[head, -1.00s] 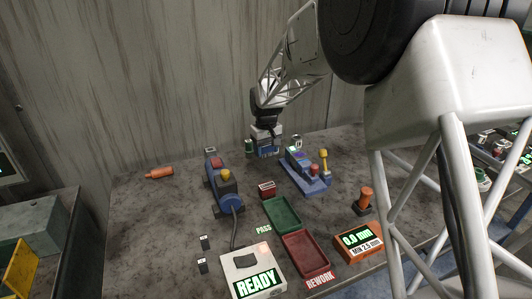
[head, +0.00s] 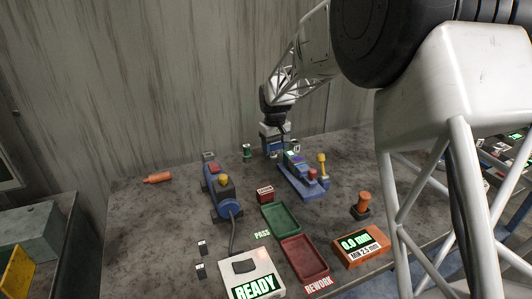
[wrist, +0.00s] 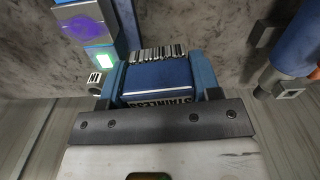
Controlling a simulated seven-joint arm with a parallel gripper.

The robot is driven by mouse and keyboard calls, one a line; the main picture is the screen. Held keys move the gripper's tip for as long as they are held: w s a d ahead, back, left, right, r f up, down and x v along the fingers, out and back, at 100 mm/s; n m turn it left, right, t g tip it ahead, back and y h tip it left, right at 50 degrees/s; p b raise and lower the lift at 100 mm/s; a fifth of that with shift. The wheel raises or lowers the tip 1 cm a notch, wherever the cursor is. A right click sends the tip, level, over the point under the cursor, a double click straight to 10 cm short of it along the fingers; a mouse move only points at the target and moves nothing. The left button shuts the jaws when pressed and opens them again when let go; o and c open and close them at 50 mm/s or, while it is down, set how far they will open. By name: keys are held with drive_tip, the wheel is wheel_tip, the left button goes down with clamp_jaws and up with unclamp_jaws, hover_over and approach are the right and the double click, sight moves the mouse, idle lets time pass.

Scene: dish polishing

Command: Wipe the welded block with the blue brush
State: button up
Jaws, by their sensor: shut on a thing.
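The blue brush (wrist: 157,80) is between my gripper's fingers in the wrist view, its bristles (wrist: 158,53) pointing up in the picture and its lower lettering partly covered. My gripper (head: 272,150) is shut on it and holds it behind and left of the blue clamp fixture (head: 310,190) in the head view. The welded block (head: 293,158) sits at the fixture's back end. In the wrist view, the welded block (wrist: 85,24) shows a purple patch at the upper left, apart from the brush.
A blue machine (head: 222,190) with a yellow knob stands left of the fixture. Green (head: 280,220) and red (head: 305,258) trays lie in front. A wall rises behind.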

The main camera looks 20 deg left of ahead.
drive_tip(key=w+d+r, duration=0.4)
drive_tip(key=w+d, duration=0.1)
drive_tip(key=d, duration=0.1)
drive_tip(key=shift+w+r, duration=0.15)
drive_tip(key=shift+w, duration=0.15)
drive_tip(key=shift+d, duration=0.1)
